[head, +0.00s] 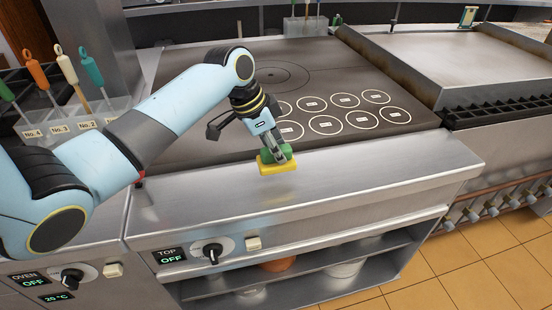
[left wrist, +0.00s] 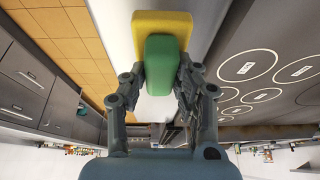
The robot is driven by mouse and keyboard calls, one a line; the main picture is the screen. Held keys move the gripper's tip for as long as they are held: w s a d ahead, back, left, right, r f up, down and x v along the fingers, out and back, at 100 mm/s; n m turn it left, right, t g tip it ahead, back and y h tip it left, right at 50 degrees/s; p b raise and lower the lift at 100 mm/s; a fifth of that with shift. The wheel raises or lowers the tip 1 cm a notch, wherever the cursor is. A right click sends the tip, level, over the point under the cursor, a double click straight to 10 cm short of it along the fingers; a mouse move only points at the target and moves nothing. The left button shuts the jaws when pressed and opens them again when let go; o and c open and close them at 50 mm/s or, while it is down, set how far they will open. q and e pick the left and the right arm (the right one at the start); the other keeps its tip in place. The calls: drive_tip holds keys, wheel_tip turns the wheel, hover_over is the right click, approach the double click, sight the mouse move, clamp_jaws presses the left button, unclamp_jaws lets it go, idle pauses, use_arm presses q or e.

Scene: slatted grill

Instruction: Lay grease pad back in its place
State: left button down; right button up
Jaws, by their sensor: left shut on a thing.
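The grease pad (head: 279,166) has a yellow base and a green block on top. It is at the steel front ledge (head: 350,182) of the hot plate; I cannot tell whether it touches the ledge. My left gripper (head: 279,150) is shut on the green block. In the left wrist view the green part of the grease pad (left wrist: 161,65) sits between the two fingers of the left gripper (left wrist: 161,85), with the yellow part beyond it. My right gripper is not in view. I cannot make out a marked place for the pad.
The dark hot plate (head: 215,125) with white circles lies behind the ledge. At left, tools with coloured handles (head: 65,65) stand in numbered slots. A flat steel griddle (head: 455,57) and a slatted grill (head: 500,112) are at right. The ledge is clear right of the pad.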

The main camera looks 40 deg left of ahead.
sight(276, 162)
use_arm(q)
wheel_tip(276, 162, down, 4)
drive_tip(key=shift+r, duration=0.2)
drive_tip(key=shift+f, duration=0.15)
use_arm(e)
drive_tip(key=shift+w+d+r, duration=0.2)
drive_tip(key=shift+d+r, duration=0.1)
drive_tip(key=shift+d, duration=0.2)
use_arm(q)
drive_tip(key=c, duration=1)
unclamp_jaws()
drive_tip(key=shift+f, duration=0.15)
drive_tip(key=shift+r, duration=0.25)
drive_tip(key=v, duration=1.2)
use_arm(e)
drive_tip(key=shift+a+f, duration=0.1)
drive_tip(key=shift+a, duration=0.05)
